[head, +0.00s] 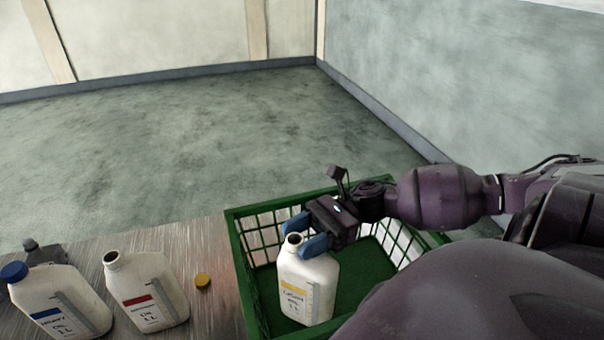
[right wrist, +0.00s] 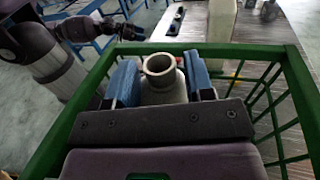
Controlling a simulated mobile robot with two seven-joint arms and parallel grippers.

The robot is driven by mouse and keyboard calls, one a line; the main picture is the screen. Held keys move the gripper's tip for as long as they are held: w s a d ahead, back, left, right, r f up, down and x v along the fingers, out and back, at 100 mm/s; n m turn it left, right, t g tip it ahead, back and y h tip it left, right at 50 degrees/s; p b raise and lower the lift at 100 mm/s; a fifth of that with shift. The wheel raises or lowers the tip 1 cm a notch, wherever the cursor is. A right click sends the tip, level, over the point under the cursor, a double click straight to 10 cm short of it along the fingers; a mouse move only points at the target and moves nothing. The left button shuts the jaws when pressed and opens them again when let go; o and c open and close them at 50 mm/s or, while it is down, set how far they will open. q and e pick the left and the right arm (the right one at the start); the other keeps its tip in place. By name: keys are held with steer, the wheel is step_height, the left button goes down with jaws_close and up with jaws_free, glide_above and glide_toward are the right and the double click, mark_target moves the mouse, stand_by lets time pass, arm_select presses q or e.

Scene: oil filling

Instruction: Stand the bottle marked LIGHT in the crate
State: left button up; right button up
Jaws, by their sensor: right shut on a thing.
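The bottle with the yellow label (head: 308,285), whose print is small but seems to read LIGHT, is roughly upright inside the green crate (head: 245,270). Its mouth is open, without a cap. My right gripper (head: 306,234) is shut on it just below the neck, a blue finger on each side. The bottle's neck also shows between the fingers in the right wrist view (right wrist: 160,68). I cannot tell whether its base touches the crate floor.
Left of the crate, a bottle with a red label (head: 147,290) stands open on the table (head: 185,240). A blue-capped HEAVY bottle (head: 58,300) stands further left, with a dark grey object (head: 45,253) behind it. A yellow cap (head: 202,281) lies near the crate.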

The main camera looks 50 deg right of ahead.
steer(key=shift+f, duration=0.35)
arm_select(q)
steer(key=shift+s+f, duration=0.1)
steer(key=shift+s, duration=0.15)
steer(key=shift+f, duration=0.15)
arm_select(e)
steer(key=shift+f, duration=0.2)
steer(key=o, duration=1.2)
steer(key=shift+c, duration=0.2)
